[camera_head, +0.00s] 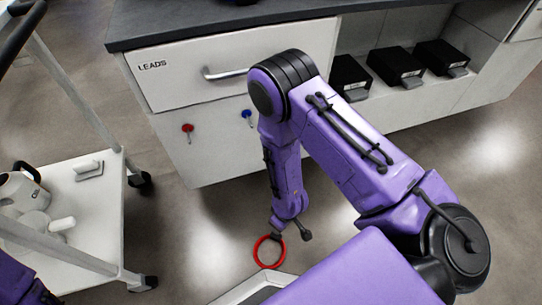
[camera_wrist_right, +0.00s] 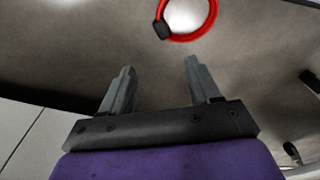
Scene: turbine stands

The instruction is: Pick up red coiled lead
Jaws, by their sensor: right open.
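The red coiled lead (camera_head: 257,245) shows as a red ring below the end of my right arm, over the grey floor. In the right wrist view the lead (camera_wrist_right: 211,25) is at the top, with a black block on its left side. My right gripper (camera_wrist_right: 160,64) is open, with nothing between its two grey fingers. The lead appears beyond the fingertips, slightly to the right, and apart from them. In the head view the right gripper (camera_head: 290,230) is small and overlaps the lead's upper edge. My left gripper is out of view.
A white cabinet with a drawer (camera_head: 190,75) marked LEADS stands behind my right arm. Red (camera_head: 187,128) and blue (camera_head: 247,115) pieces are on its front. Black boxes (camera_head: 395,63) sit in its open shelf. A white trolley (camera_head: 95,225) stands left. Floor between them is clear.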

